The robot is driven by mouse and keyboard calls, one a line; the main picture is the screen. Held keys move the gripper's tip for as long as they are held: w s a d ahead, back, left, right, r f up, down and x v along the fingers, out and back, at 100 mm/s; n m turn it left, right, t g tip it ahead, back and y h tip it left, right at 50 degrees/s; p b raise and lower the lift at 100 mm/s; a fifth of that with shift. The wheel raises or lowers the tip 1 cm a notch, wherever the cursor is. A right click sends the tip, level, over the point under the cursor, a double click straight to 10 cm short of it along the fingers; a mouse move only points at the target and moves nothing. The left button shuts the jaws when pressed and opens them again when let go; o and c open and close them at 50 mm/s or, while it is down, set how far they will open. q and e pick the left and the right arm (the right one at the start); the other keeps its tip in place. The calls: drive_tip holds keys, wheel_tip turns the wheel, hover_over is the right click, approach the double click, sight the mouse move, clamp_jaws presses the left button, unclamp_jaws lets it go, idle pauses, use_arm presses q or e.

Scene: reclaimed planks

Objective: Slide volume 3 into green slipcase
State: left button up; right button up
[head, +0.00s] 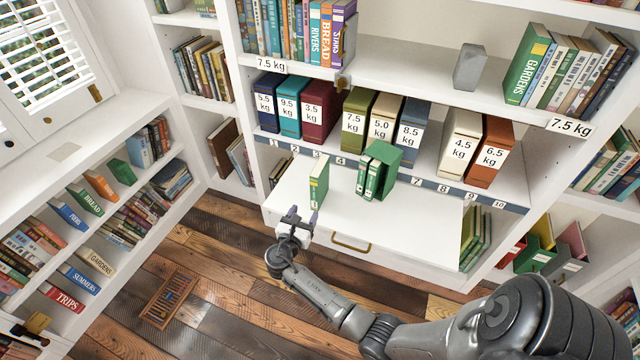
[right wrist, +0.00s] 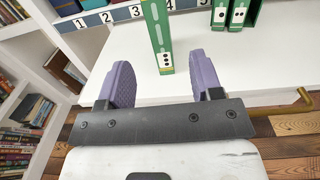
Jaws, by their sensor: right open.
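A green-and-white volume (head: 319,180), apparently volume 3, stands upright alone on the white pull-out surface. Its spine (right wrist: 158,35) faces me in the right wrist view, with dark dots near its foot. The green slipcase (head: 385,152) stands to its right, with two similar green-and-white volumes (head: 369,178) in it; their spines also show in the right wrist view (right wrist: 238,12). My right gripper (head: 302,214) is open and empty at the front edge of the surface. In the right wrist view its purple fingers (right wrist: 162,78) are apart, with the lone volume beyond and between them. My left gripper is out of view.
Behind the surface stands a row of weight-labelled binders (head: 321,106) above a numbered strip (head: 441,187). A brass handle (head: 350,246) is on the surface's front. The surface is clear right of the slipcase. A wooden crate (head: 169,297) lies on the plank floor.

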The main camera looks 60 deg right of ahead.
sight(314, 194)
drive_tip(key=d, duration=0.2)
drive_tip(key=w+d+b, duration=0.1)
drive_tip(key=d, duration=0.4)
drive_tip(key=shift+w+b, duration=0.15)
drive_tip(key=shift+b, duration=0.2)
drive_tip(key=shift+w+d+f+b, duration=0.1)
drive_tip(key=shift+w+d+b, duration=0.05)
drive_tip(key=shift+d+b, duration=0.4)
drive_tip(key=d, duration=0.1)
drive_tip(key=d+b, duration=0.1)
drive_tip(key=d, duration=0.1)
drive_tip(key=shift+w+d, duration=0.2)
drive_tip(key=shift+w, duration=0.15)
drive_tip(key=shift+d+r, duration=0.2)
drive_tip(key=shift+d, duration=0.15)
drive_tip(key=shift+a, duration=0.1)
drive_tip(key=shift+c, duration=0.3)
drive_tip(key=shift+c, duration=0.9)
drive_tip(key=c, duration=0.4)
clamp_jaws()
